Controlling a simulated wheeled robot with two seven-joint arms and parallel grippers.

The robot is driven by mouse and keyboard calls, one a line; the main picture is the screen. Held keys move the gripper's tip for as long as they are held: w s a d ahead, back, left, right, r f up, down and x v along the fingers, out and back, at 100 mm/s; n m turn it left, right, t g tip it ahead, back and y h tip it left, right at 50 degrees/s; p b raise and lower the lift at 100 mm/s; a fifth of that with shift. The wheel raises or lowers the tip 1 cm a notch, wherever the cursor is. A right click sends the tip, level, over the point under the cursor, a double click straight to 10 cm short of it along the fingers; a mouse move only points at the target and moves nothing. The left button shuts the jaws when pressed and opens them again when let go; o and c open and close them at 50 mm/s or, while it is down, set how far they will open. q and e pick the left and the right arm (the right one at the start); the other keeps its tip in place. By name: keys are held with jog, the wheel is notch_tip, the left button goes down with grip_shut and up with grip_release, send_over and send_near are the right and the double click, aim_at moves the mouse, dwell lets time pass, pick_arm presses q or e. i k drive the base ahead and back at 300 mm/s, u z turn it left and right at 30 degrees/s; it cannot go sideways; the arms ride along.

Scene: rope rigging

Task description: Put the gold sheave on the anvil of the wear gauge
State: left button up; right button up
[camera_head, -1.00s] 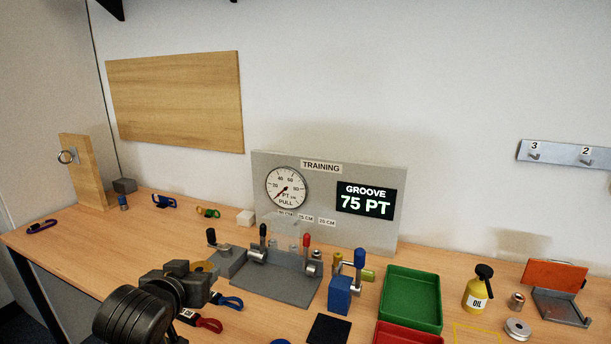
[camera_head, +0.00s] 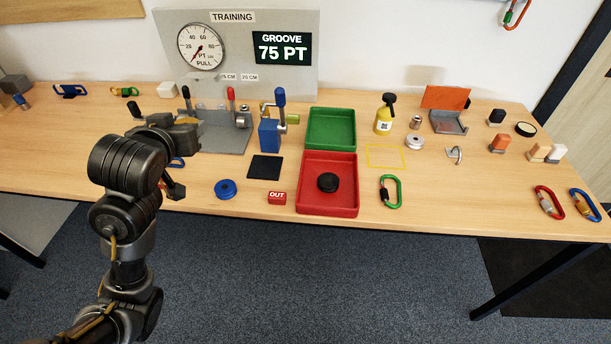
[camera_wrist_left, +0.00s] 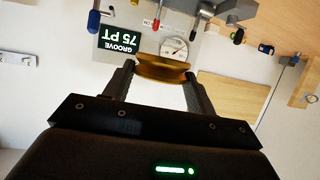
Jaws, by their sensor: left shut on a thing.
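The gold sheave (camera_wrist_left: 163,68) is between the two fingers of my left gripper in the left wrist view. In the head view my left gripper (camera_head: 188,131) is over the left part of the grey fixture (camera_head: 222,140), and the sheave is hardly visible there. I cannot tell which part is the wear gauge's anvil, or how high the sheave is above the fixture. My right gripper is not in view.
A blue block with a lever (camera_head: 269,133) stands right of the fixture. Green (camera_head: 330,112) and red (camera_head: 325,210) trays follow; a black sheave (camera_head: 327,182) lies in the red one. A blue sheave (camera_head: 225,189) and black pad (camera_head: 265,167) lie in front.

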aim_at(265, 166)
jog(key=z, duration=0.75)
jog(key=k, duration=1.1)
jog(key=z, duration=0.85)
jog(key=i, duration=0.7)
jog(key=u, duration=0.35)
jog(key=i, duration=0.9)
jog(key=u, duration=1.3)
jog(key=i, duration=0.4)
jog(key=u, duration=0.45)
